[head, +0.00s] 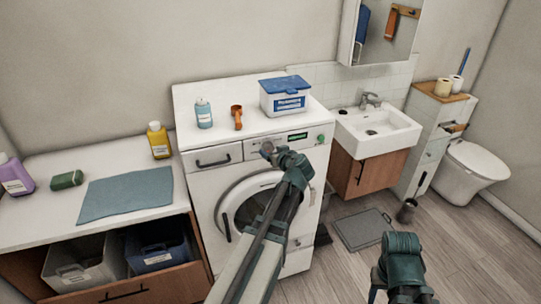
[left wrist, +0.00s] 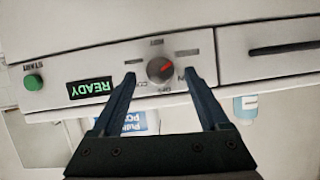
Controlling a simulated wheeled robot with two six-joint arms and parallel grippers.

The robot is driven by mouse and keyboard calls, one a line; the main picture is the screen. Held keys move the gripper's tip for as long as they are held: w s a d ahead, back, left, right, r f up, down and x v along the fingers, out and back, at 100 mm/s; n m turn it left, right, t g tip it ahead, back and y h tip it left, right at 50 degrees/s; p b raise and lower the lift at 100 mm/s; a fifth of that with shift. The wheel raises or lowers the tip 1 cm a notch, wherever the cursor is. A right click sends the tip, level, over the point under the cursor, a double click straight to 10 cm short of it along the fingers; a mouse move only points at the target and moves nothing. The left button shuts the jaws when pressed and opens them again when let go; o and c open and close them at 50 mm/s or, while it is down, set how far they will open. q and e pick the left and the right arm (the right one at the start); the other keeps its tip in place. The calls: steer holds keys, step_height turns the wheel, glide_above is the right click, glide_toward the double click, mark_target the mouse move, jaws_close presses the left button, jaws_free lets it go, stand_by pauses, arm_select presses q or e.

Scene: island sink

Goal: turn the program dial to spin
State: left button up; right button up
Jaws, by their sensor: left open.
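The program dial (left wrist: 160,70) is a round grey knob with a red pointer line on the washing machine's front panel. The wrist view is upside down, with small labels around the dial too small to read surely. My left gripper (left wrist: 159,75) is open, with one finger on each side of the dial; whether they touch it I cannot tell. In the head view my left gripper (head: 268,149) is at the panel of the washing machine (head: 207,190) and hides the dial. The display (left wrist: 91,88) reads READY. Part of my right arm (head: 402,262) shows at the lower right.
A green START button (left wrist: 33,82) and a drawer handle (head: 212,162) are on the same panel. A sink (head: 378,128) is to the right.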

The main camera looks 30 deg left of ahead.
mark_target(268, 148)
arm_select(q)
steer(key=shift+b+x, duration=0.35)
steer(key=shift+x, duration=1)
jaws_close()
